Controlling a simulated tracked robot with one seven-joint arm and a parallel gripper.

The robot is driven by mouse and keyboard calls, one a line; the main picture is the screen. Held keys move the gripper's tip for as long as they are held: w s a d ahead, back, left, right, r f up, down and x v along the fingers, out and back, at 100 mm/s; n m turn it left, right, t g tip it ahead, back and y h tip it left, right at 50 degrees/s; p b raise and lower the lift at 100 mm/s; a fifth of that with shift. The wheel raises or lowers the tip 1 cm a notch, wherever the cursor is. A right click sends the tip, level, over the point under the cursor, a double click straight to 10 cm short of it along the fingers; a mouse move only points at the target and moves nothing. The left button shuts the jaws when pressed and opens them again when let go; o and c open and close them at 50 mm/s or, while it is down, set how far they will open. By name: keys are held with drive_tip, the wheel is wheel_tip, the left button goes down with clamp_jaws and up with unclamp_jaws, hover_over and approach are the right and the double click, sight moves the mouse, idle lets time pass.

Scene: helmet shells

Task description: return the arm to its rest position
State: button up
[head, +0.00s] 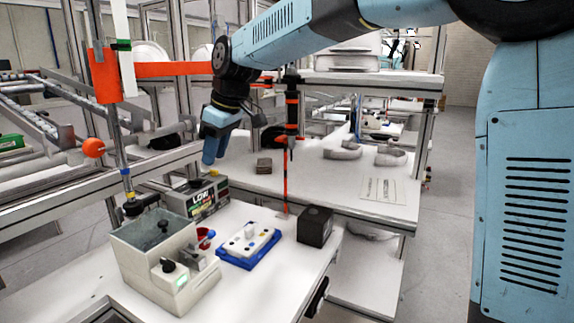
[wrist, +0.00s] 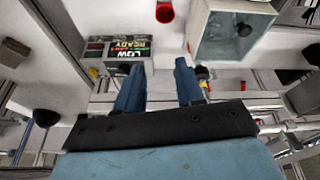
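My light-blue arm reaches from the upper right across the head view. My gripper (head: 213,152) hangs fingers-down above the white bench, near the display box (head: 197,197). In the wrist view my gripper (wrist: 161,76) shows two dark blue fingers spread apart with nothing between them. The gripper is open and empty. In the wrist view the display box (wrist: 118,46) lies beyond the left finger.
A grey tank (head: 165,260), a red cup (head: 205,238), a blue-and-white tray (head: 248,244) and a black box (head: 315,226) stand on the front bench. A thin red-and-black pole (head: 286,170) rises right of my gripper. Roller rails (head: 40,120) run at left.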

drive_tip(key=s+d+m+t+h, duration=0.1)
drive_tip(key=s+d+m, duration=0.3)
drive_tip(key=d, duration=0.9)
drive_tip(key=s+d+m+t+h, duration=0.2)
drive_tip(key=s+d+m, duration=0.2)
drive_tip(key=d, duration=0.9)
drive_tip(key=s+d+f+m, duration=0.2)
drive_tip(key=s+d+m, duration=0.1)
drive_tip(key=s+d, duration=0.3)
drive_tip(key=s+d+f+m+t+h, duration=0.1)
drive_tip(key=s+d+f+m, duration=0.2)
drive_tip(key=s+d, duration=0.4)
drive_tip(key=shift+d+f+m, duration=0.35)
drive_tip(key=shift+d+m, duration=0.05)
drive_tip(key=shift+d, duration=0.1)
